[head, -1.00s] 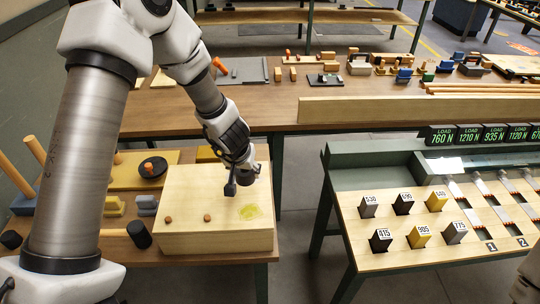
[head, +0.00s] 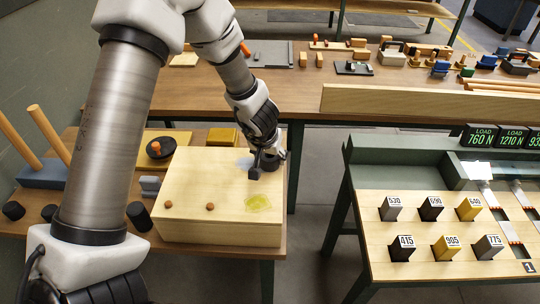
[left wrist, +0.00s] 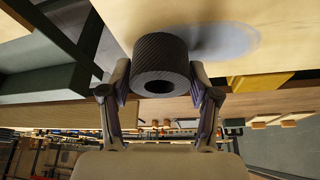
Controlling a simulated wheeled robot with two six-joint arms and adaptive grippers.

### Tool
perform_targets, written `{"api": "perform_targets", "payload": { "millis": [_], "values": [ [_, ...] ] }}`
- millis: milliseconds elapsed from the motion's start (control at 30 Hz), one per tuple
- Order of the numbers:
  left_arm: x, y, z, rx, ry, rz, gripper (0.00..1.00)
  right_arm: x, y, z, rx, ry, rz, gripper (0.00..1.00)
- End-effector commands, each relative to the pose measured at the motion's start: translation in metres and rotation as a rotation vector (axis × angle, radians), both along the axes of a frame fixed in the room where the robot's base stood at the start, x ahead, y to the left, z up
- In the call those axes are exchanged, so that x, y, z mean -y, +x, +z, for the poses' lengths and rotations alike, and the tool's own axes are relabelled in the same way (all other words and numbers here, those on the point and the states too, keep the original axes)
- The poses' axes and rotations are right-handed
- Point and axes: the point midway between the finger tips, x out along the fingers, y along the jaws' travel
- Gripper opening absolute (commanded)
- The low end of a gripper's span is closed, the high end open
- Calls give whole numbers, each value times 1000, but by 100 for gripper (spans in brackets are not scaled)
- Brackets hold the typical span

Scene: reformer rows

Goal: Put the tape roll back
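The tape roll (left wrist: 161,68) is a dark ribbed ring with a round hole, upright at the back right of the pale wooden box (head: 210,228). Both fingertips of my left gripper (left wrist: 160,85) lie against its sides in the left wrist view, so the gripper looks shut on it. In the head view the left gripper (head: 268,166) partly hides the roll. I cannot tell if the roll rests on the box top. A grey patch and a yellow patch (head: 258,203) mark the box top. My right gripper is not in view.
Two small brown knobs (head: 210,206) stand on the box top. A yellow block (head: 222,138) is behind it. Right, across a floor gap, is a bench (head: 380,272) with several numbered blocks. A long table (head: 200,100) with loose parts runs behind.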

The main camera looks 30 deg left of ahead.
Motion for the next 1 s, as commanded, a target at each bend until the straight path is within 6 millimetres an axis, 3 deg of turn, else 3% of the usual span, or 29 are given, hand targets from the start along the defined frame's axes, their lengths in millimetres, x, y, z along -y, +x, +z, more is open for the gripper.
{"api": "perform_targets", "payload": {
  "millis": [300,433,800,1000],
  "values": [
    [0,0,0,0,0,0,80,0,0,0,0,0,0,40],
    [0,-1,10,1,1,-2,80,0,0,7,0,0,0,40],
    [10,-33,96,1,0,-1,80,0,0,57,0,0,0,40],
    [13,-44,115,0,0,-1,80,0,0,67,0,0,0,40]
  ]
}}
